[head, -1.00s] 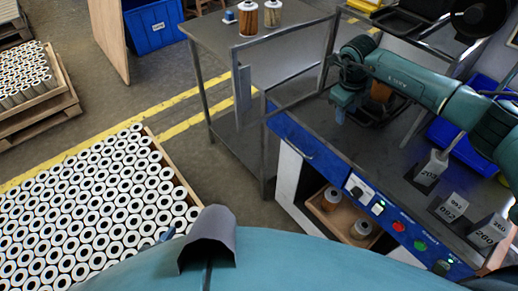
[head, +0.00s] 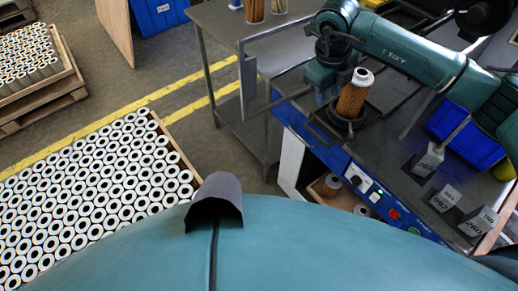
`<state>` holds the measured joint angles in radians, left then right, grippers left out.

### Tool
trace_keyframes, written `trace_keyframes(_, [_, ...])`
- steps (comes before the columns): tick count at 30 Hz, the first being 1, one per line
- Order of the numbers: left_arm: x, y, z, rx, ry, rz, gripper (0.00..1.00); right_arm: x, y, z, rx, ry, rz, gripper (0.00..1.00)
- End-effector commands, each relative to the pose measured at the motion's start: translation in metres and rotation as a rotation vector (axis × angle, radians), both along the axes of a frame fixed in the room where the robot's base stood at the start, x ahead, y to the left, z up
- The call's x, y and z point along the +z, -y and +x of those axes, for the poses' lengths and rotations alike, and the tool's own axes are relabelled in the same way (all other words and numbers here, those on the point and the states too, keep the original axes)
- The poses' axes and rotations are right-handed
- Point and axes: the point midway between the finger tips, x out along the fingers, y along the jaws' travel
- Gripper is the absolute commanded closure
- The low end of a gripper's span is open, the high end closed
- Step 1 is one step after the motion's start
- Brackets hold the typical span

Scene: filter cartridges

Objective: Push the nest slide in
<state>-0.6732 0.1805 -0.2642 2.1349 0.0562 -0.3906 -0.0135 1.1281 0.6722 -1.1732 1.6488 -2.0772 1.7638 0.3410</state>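A brown pleated filter cartridge (head: 351,101) with a white top stands upright in a dark round nest (head: 343,125) on the grey bench of the blue-fronted station. The nest sits near the station's front left edge; how far its slide is in or out I cannot tell. My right gripper (head: 320,96) points down just left of the cartridge, close to it. Its fingertips are small and dark, so I cannot tell whether they are open, shut or touching the nest. My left gripper is not in view.
The blue front panel (head: 318,149) carries a switch and coloured buttons. Several numbered grey blocks (head: 443,199) and a blue bin (head: 466,137) are on the bench to the right. A grey side table (head: 222,35) stands behind left. A crate of white-ended cartridges fills the lower left.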

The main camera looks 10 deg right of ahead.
Motion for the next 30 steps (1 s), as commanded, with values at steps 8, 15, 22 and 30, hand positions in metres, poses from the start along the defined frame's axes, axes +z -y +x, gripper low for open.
trace_keyframes(8, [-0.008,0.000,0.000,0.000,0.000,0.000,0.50,0.008,-0.026,-0.014,0.039,-0.038,0.088,0.68])
trace_keyframes(15, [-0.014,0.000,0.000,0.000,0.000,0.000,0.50,-0.016,-0.064,-0.034,0.098,-0.097,0.242,0.68])
trace_keyframes(22, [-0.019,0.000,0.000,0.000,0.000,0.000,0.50,-0.034,-0.100,-0.056,0.139,-0.158,0.403,0.68])
trace_keyframes(30, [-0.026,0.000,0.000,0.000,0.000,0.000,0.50,-0.047,-0.142,-0.085,0.171,-0.230,0.607,0.68])
